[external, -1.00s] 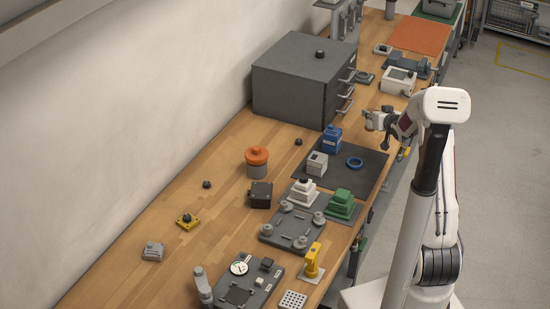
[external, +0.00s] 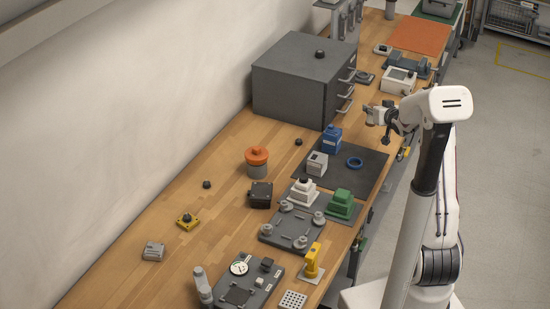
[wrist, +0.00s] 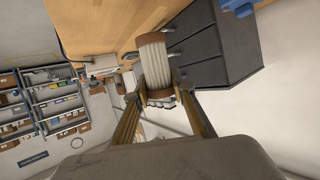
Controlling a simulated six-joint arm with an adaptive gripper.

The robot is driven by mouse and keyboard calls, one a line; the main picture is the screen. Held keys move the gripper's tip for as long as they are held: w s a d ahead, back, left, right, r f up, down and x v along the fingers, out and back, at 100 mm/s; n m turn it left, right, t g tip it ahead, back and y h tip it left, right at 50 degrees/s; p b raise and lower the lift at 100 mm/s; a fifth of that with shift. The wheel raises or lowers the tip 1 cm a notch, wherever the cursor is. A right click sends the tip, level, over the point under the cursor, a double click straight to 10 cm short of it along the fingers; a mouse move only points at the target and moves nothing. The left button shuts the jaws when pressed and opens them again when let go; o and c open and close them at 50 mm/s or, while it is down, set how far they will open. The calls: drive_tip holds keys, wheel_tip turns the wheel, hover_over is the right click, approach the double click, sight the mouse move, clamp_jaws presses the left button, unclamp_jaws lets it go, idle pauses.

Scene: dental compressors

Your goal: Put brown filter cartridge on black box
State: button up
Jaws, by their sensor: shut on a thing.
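In the wrist view, the filter cartridge (wrist: 154,62) is a white pleated cylinder with brown end caps. My gripper (wrist: 160,94) is shut on it near its lower brown cap. In the external view, my gripper (external: 376,116) is up in the air by the right edge of the bench, and the cartridge is too small to make out clearly there. A small black box (external: 260,195) stands on the wooden bench, left of the white stepped part and well away from my gripper. Its top looks clear.
A large dark grey drawer cabinet (external: 290,88) stands at the back. An orange-topped jar (external: 257,164) is just behind the black box. White (external: 303,193) and green (external: 342,203) stepped parts stand to its right. Bare bench lies left of the box.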

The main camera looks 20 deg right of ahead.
drive_tip(key=shift+a, duration=0.1)
drive_tip(key=s+a+r+n+y, duration=0.1)
drive_tip(key=a+r+n+y, duration=0.15)
drive_tip(key=a, duration=1.05)
drive_tip(key=s+a+r+n+y, duration=0.1)
drive_tip(key=a+r+n+y, duration=0.15)
drive_tip(key=a, duration=1.15)
drive_tip(key=s+a+n+g+y, duration=0.1)
drive_tip(key=s+a+n+y, duration=0.1)
drive_tip(key=s+a, duration=0.5)
drive_tip(key=s+a+n+g+y, duration=0.2)
drive_tip(key=s+a, duration=0.5)
drive_tip(key=a, duration=0.6)
drive_tip(key=shift+n+y, duration=0.8)
drive_tip(key=shift+y, duration=0.3)
wheel_tip(320, 180, down, 6)
drive_tip(key=shift+f, duration=0.2)
